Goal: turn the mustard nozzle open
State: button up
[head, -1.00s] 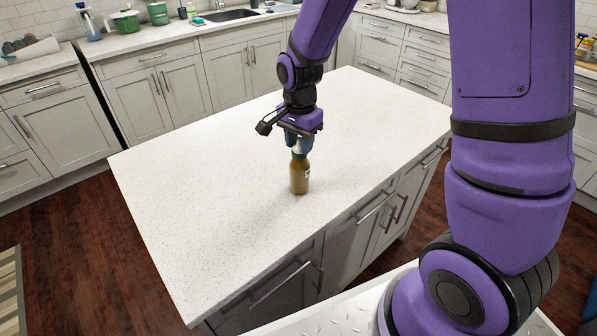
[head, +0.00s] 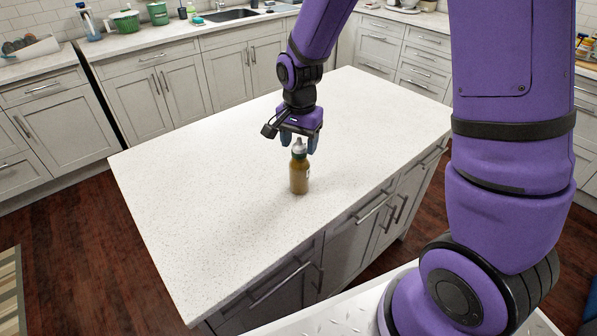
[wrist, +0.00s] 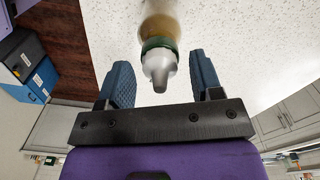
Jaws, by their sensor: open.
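The mustard bottle (head: 299,177) stands upright on the white island top, with a brownish-yellow body, a green collar and a pale nozzle (head: 299,147) on top. My gripper (head: 299,146) points down over the bottle with its blue fingers spread on either side of the nozzle. In the wrist view the nozzle (wrist: 159,70) points toward my palm, between the two open fingertips (wrist: 160,72), with a visible gap on both sides. The bottle body (wrist: 160,22) is partly cut off at the top of that view. Whether the nozzle is turned is too small to tell.
The island top (head: 200,190) is otherwise bare, with free room all round the bottle. A sink (head: 232,15), a green pot (head: 126,22) and a spray bottle (head: 88,22) are on the far counter.

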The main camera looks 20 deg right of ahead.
dwell(0.3)
jog(key=shift+r, duration=3.5)
jog(key=shift+r, duration=0.2)
jog(key=s+d+r+n+t, duration=0.2)
jog(key=s+r+n, duration=0.3)
jog(key=s+r, duration=0.3)
jog(key=s+d+r+n+t, duration=0.3)
jog(key=s+r, duration=0.6)
jog(key=s, duration=0.6)
jog(key=shift+d+n, duration=0.9)
jog(key=shift+d, duration=0.1)
